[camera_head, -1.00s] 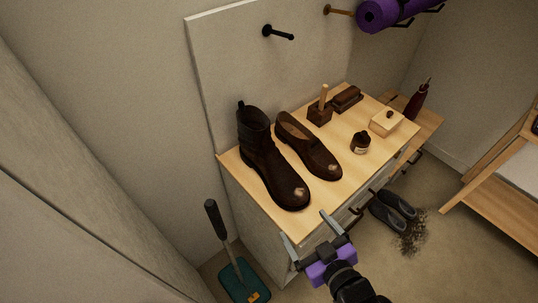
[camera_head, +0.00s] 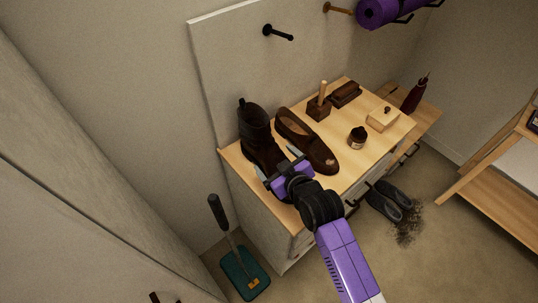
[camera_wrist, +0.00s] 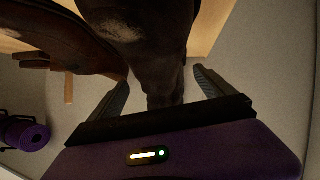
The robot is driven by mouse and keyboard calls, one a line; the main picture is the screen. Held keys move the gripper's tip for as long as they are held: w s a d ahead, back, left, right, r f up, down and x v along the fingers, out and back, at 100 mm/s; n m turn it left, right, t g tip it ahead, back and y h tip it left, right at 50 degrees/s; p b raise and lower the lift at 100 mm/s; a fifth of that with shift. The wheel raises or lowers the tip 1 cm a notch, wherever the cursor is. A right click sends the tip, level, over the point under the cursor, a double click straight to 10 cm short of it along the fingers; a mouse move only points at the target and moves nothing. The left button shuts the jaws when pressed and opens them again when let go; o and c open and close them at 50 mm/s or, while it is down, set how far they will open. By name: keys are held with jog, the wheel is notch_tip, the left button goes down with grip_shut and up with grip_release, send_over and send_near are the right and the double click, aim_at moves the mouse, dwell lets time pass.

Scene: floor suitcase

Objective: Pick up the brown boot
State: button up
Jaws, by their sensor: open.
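The brown boot (camera_head: 257,131) stands upright at the left end of the wooden cabinet top (camera_head: 352,176), its toe partly hidden behind my gripper. My gripper (camera_head: 276,161) is open, with its fingers on either side of the boot's front part in the head view. In the wrist view the dark boot (camera_wrist: 150,50) runs between the two open fingers (camera_wrist: 160,88). A brown loafer (camera_head: 308,143) stands close to the right of the boot and shows at the upper left of the wrist view (camera_wrist: 55,35).
A shoe polish jar (camera_head: 357,138), a brush with an upright handle (camera_head: 319,108), a dark brush (camera_head: 345,94) and a light wooden box (camera_head: 382,119) stand further right on the top. Dark slippers (camera_head: 389,200) lie on the floor.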

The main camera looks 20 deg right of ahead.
aim_at(275, 160)
jog(key=shift+x, duration=1.7)
jog(key=shift+s+f, duration=0.1)
jog(key=c, duration=1.9)
grip_shut()
jog(key=shift+r, duration=0.2)
